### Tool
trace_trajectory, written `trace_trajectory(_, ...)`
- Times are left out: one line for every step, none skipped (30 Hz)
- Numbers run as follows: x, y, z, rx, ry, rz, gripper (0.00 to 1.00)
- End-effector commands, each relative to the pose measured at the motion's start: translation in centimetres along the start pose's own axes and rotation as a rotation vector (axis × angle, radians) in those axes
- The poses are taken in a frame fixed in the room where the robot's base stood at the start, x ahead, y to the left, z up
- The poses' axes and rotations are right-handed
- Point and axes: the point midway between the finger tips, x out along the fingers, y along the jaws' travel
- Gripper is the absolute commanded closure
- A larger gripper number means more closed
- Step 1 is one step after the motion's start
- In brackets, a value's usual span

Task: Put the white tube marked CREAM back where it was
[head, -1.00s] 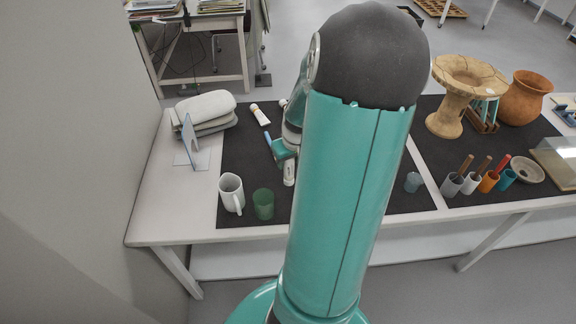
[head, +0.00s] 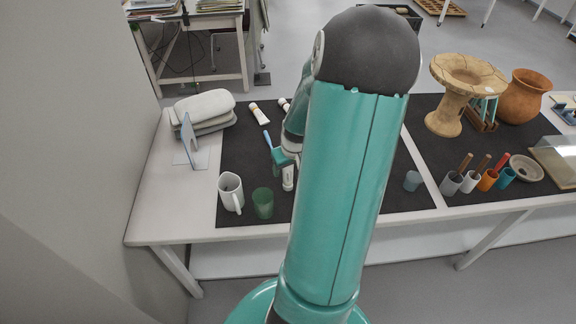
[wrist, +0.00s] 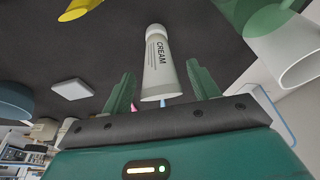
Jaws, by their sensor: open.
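The white tube marked CREAM (wrist: 157,62) shows in the wrist view between and beyond my gripper's two green fingers. Dark gaps show on both sides of it. My gripper (wrist: 160,74) is open and does not grip it. In the head view the white tube (head: 288,178) shows in part just below the gripper, over the dark mat (head: 240,160). My arm hides much around it, and I cannot tell whether the tube touches the mat.
A white mug (head: 230,192) and a green cup (head: 263,203) stand to the left near the front edge. A blue-grey cup (head: 412,181) stands right of my arm.

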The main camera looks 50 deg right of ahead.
Motion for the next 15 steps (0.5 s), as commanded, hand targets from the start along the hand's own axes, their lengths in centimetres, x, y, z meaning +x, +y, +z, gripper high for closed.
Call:
trace_trajectory(-0.1,0.0,0.0,0.000,0.000,0.000,0.40)
trace_trajectory(-0.2,0.0,-0.1,0.000,0.001,0.001,0.40)
trace_trajectory(-0.4,0.0,-0.1,0.000,0.001,0.001,0.40)
trace_trajectory(-0.6,0.1,-0.1,0.000,0.001,0.002,0.40)
trace_trajectory(-0.8,0.1,-0.1,0.001,0.001,0.002,0.40)
trace_trajectory(-1.2,0.1,-0.1,0.002,0.001,0.003,0.40)
trace_trajectory(-1.7,0.2,-0.1,0.003,0.002,0.004,0.40)
trace_trajectory(-2.1,0.2,-0.1,0.002,0.003,0.004,0.40)
trace_trajectory(-2.8,0.1,-0.1,0.001,0.003,0.004,0.40)
trace_trajectory(-3.3,0.1,-0.1,0.002,0.004,0.005,0.40)
trace_trajectory(-3.8,0.2,-0.1,0.002,0.003,0.005,0.40)
trace_trajectory(-4.6,0.2,-0.1,0.002,0.003,0.006,0.40)
trace_trajectory(-5.2,0.2,-0.1,0.002,0.003,0.006,0.40)
trace_trajectory(-5.8,0.1,-0.1,0.001,0.003,0.006,0.40)
trace_trajectory(-6.5,0.1,-0.1,0.002,0.003,0.005,0.40)
